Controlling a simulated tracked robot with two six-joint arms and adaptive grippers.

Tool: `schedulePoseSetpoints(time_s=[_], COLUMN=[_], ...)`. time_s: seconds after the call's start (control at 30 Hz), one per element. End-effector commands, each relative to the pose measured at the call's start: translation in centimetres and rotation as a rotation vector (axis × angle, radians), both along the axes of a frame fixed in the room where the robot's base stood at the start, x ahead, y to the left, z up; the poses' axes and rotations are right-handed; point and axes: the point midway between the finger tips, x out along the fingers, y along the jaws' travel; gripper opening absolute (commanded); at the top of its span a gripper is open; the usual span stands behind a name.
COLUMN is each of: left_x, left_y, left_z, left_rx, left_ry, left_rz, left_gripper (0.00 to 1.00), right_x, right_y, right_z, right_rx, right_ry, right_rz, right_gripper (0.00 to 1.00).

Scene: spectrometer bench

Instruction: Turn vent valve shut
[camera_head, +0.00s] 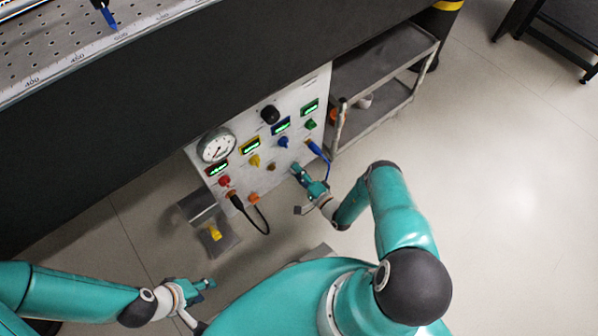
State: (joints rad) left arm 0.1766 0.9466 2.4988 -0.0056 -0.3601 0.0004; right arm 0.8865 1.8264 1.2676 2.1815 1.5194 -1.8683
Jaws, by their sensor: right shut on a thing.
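The instrument panel (222,140) is white and tilted, with knobs, green displays and a round gauge (217,146). My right gripper (300,172) is at the panel's lower right edge, shut on a small part there. Its fingers hide that part, which I take to be the vent valve; no label is readable. My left gripper (205,288) is low in the picture, away from the panel and near the floor area. It appears empty, but I cannot tell how far its fingers are apart.
A blue plug (314,147) with a blue cable is beside my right gripper. A black cable (262,218) loops below the panel. A grey tray with a yellow item (215,233) is at lower left. A shelf cart (385,65) stands right of the panel.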

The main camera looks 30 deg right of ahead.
Motion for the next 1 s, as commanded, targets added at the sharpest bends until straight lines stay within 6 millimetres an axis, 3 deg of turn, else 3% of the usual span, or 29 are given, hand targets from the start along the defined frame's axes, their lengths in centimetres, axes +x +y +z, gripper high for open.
schedulePoseSetpoints(time_s=[0.1, 0.13, 0.3, 0.67, 1.0], left_x=[0.0, 0.0, 0.0, 0.0, 0.0], left_y=[0.0, 0.0, 0.0, 0.0, 0.0], left_z=[0.0, 0.0, 0.0, 0.0, 0.0], left_rx=[0.000, 0.000, 0.000, 0.000, 0.000], left_ry=[0.000, 0.000, 0.000, 0.000, 0.000], left_rz=[0.000, 0.000, 0.000, 0.000, 0.000], left_gripper=[0.40, 0.40, 0.40, 0.40, 0.40], right_x=[-0.1, -0.1, -0.1, -0.4, -5.2], right_y=[0.5, 0.5, 0.4, 0.1, -0.3], right_z=[-0.3, -0.3, -0.2, -0.1, -0.3], right_rx=[0.005, 0.006, 0.005, 0.005, 0.006], right_ry=[0.009, 0.009, 0.007, 0.004, 0.008], right_rz=[0.009, 0.009, 0.007, 0.003, 0.000], right_gripper=[0.01, 0.37, 0.61, 0.61, 0.61])
